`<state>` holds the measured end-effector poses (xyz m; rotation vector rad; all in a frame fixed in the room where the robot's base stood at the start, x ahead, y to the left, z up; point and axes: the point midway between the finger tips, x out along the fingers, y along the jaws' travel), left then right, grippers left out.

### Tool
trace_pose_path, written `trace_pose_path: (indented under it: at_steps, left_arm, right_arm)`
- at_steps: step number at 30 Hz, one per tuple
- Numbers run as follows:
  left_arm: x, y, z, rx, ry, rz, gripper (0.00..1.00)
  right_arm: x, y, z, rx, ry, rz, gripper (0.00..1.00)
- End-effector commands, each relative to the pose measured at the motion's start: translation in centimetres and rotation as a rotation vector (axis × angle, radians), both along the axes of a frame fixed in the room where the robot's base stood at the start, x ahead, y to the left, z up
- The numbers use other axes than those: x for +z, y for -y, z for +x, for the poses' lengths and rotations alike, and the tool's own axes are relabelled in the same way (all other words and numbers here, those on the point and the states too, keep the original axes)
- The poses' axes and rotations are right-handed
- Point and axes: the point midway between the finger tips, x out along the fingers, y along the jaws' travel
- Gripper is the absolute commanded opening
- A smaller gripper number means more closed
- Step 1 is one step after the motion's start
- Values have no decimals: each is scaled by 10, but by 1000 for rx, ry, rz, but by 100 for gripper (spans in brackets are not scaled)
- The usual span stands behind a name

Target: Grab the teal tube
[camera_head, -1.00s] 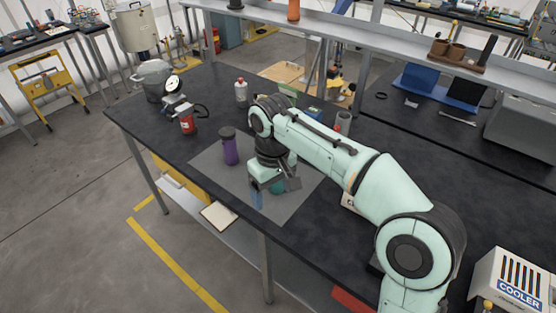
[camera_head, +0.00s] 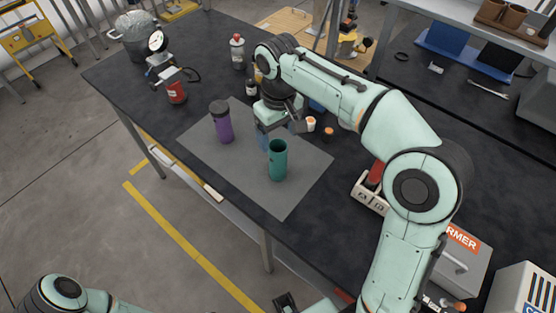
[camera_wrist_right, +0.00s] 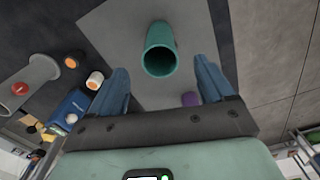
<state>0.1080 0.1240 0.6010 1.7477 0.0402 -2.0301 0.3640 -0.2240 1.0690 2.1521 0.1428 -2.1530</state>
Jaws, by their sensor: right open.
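The teal tube (camera_head: 278,160) stands upright and open-topped on the grey mat (camera_head: 290,200). My right gripper (camera_head: 280,134) is open and empty just behind the tube in the head view. In the right wrist view the tube (camera_wrist_right: 160,52) shows beyond and between the two spread blue fingers of my right gripper (camera_wrist_right: 160,70), with a gap on either side. I cannot tell how far the tube is from the fingertips. Part of my left arm shows at the bottom left of the head view; I cannot make out its gripper.
A purple bottle (camera_head: 224,125) with a dark lid stands on the mat left of the tube. Small orange-and-white containers (camera_head: 311,123) stand behind and right. A red can (camera_head: 176,92), a gauge (camera_head: 157,42) and a metal pot (camera_head: 134,28) are farther back. The front of the mat is clear.

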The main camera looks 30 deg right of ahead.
Motion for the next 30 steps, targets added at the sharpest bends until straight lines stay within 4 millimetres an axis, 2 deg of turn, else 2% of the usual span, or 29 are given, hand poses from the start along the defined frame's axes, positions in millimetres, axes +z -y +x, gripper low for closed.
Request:
trace_pose_path:
  at_steps: [1,3,11,19,23,29,30]
  left_arm:
    - [-5,0,-3,0,-3,0,0]
    - [-8,0,-4,0,-5,1,0]
    - [-11,0,-5,0,-7,0,0]
    - [-17,0,-8,-1,-8,-1,0]
    - [-18,0,-8,-1,-9,0,0]
    - [-18,0,-8,-1,-9,0,0]
    - [-18,0,-8,-1,-9,0,0]
  right_arm:
    - [-14,1,-1,-1,-4,-1,81]
    - [-25,1,-1,-1,-3,0,81]
    - [-44,0,0,-1,0,0,81]
    - [-83,0,2,-1,-2,0,81]
    - [-92,0,2,-2,0,0,81]
    - [-92,0,3,-1,1,0,81]
    - [-92,0,3,-1,1,0,75]
